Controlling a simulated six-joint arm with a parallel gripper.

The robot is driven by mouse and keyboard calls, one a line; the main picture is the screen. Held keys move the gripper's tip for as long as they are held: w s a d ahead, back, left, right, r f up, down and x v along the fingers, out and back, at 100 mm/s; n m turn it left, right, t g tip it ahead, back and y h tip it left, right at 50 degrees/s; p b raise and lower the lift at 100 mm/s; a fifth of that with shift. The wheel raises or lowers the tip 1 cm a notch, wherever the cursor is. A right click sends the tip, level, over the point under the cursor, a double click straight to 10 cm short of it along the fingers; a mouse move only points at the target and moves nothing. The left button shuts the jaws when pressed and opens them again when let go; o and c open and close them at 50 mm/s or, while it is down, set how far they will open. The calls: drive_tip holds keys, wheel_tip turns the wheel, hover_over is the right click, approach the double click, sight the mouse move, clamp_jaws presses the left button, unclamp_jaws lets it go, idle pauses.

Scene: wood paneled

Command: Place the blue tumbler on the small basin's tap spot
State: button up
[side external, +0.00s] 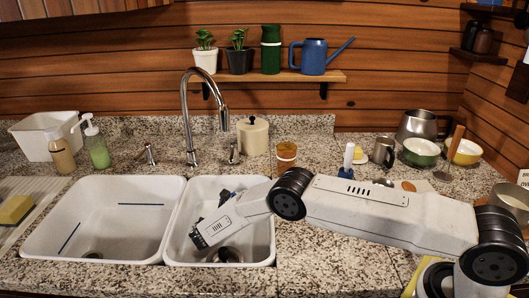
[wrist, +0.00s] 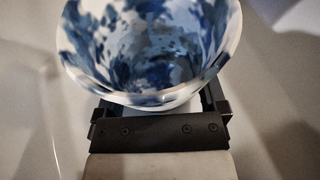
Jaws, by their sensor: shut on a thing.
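The blue tumbler (wrist: 150,50) is white with mottled blue patches, and its open mouth faces the wrist camera. My gripper (wrist: 160,108) is shut on it, with a dark finger on either side below the rim. In the side external view my wrist reaches down into the small basin (side external: 263,238), the right one of two white sinks. The fingers and tumbler are mostly hidden there behind my arm. I cannot tell whether the tumbler touches the basin floor. The chrome tap (side external: 188,115) stands behind the basins, its spout curving over toward the small one.
The large basin (side external: 100,225) at left is empty apart from its drain and blue lines. Pots and bowls (side external: 421,151) crowd the right counter.

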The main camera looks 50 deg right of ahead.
drive_tip(key=shift+f, duration=0.25)
drive_tip(key=o, duration=1.2)
drive_tip(key=shift+c, duration=0.2)
drive_tip(key=shift+a, duration=0.1)
drive_tip(key=shift+s+a+r, duration=0.2)
drive_tip(key=shift+a+r, duration=0.05)
drive_tip(key=shift+a, duration=0.25)
drive_tip(key=v, duration=0.3)
drive_tip(key=shift+a, duration=0.15)
wheel_tip(320, 180, up, 7)
drive_tip(key=shift+s, duration=0.15)
drive_tip(key=shift+r, duration=0.1)
